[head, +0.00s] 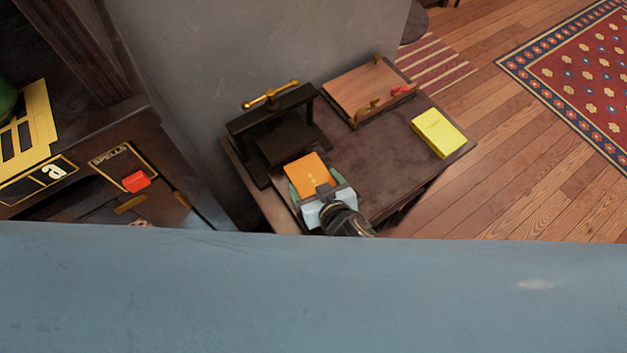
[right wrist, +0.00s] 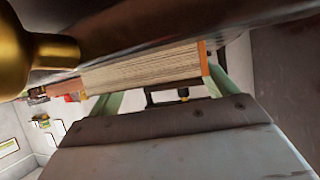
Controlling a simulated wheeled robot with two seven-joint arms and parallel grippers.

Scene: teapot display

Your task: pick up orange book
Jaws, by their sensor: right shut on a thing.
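The orange book (head: 308,174) is at the front left of a dark table, just in front of a black press. My right gripper (head: 310,189) is shut on the orange book, with one finger along each side of it. In the right wrist view, the book's pale page edges (right wrist: 145,73) and a strip of orange cover show between the green fingers (right wrist: 165,95). The near end of the book is hidden by the gripper in the head view. I cannot tell whether the book still touches the table. My left gripper is not in view.
The dark table (head: 400,165) also bears a black press (head: 285,135) with a brass handle, a wooden board (head: 358,85) with brass fittings, and a yellow book (head: 438,133) at the right. The table's middle is clear. A dark cabinet (head: 100,175) stands at the left.

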